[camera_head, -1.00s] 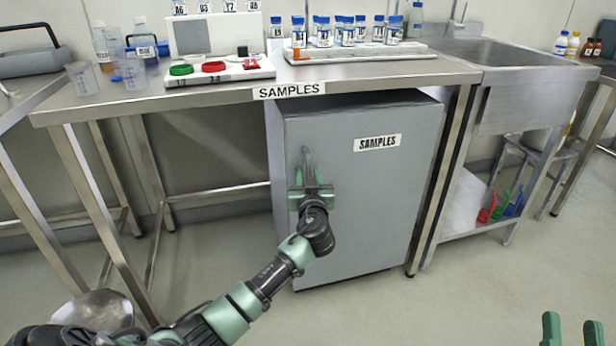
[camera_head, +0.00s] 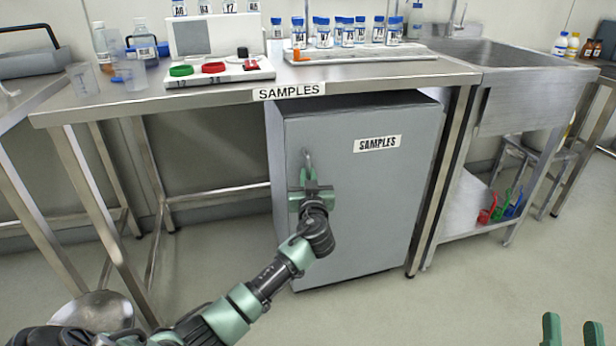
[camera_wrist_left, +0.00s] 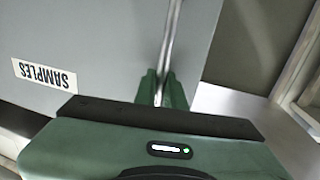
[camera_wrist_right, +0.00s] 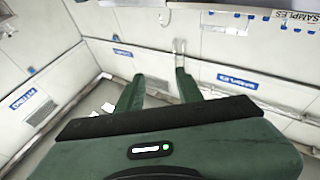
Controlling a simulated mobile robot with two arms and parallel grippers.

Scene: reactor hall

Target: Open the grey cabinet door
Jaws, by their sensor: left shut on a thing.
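The grey cabinet (camera_head: 372,215) with a SAMPLES label stands under the steel bench, and its door looks closed. The door's upright metal handle (camera_head: 307,160) is near the door's left edge. My left gripper (camera_head: 309,180) is shut on the handle, hiding its lower part. In the left wrist view, the handle (camera_wrist_left: 171,45) runs between the green fingers (camera_wrist_left: 161,85), with the SAMPLES label (camera_wrist_left: 44,75) to the left. My right gripper (camera_head: 572,325) is at the bottom right, away from the cabinet. In the right wrist view its fingers (camera_wrist_right: 159,76) are apart with nothing between them.
The steel bench (camera_head: 225,93) carries blue-capped bottles (camera_head: 348,35) and a device with coloured rings (camera_head: 213,67). A bench leg (camera_head: 440,185) stands close to the cabinet's right. A sink unit (camera_head: 525,95) is further right. The floor in front (camera_head: 430,310) is clear.

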